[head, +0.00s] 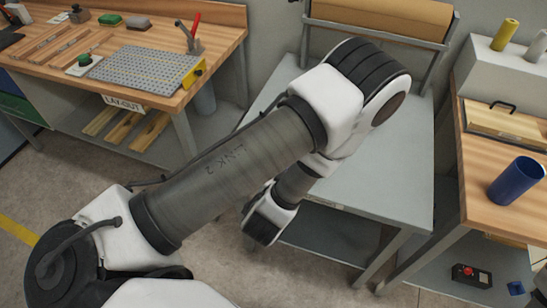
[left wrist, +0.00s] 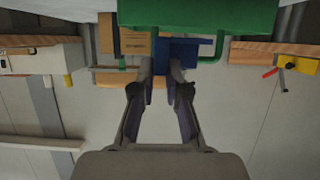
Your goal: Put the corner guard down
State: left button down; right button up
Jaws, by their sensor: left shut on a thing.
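My left gripper (left wrist: 162,75) is in the left wrist view, its two fingers closing in on a small blue piece (left wrist: 186,52) at their tips. The blue piece appears to be the corner guard; its far side runs up against a green thing (left wrist: 195,14) in the picture, and I cannot tell if they touch. In the head view my left arm crosses the middle over the grey table, and the gripper and what it holds do not show there. My right gripper is not in view.
The grey table (head: 398,175) has bare room right of my arm. At right stand a blue cup (head: 515,182) and a wooden bench (head: 480,205). A cardboard box (left wrist: 134,40) shows beyond the fingers.

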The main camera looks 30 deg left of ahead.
pick_arm(q)
jog(key=a+f+b, duration=0.1)
jog(key=b, duration=0.3)
jog(key=shift+a+f, duration=0.15)
jog(key=shift+w+a+r+b, duration=0.3)
jog(key=shift+w+a+b, duration=0.15)
jog(key=shift+a, duration=0.3)
jog(key=w+a+f, duration=0.1)
jog(key=a, duration=0.1)
jog(key=w+a+f+p, duration=0.1)
jog(key=w+a, duration=0.1)
jog(key=a, duration=0.1)
jog(key=w+a+f+p, duration=0.1)
jog(key=w+a, duration=0.1)
jog(key=shift+a+f, duration=0.15)
jog(key=shift+f, duration=0.25)
jog(key=shift+s+f+b, duration=0.2)
jog(key=shift+f+b, duration=0.2)
jog(key=shift+f, duration=0.2)
jog(key=c, duration=1.2)
grip_release()
jog(key=shift+s, duration=0.15)
jog(key=shift+w+f, duration=0.2)
jog(key=shift+w, duration=0.15)
jog(key=shift+r, duration=0.1)
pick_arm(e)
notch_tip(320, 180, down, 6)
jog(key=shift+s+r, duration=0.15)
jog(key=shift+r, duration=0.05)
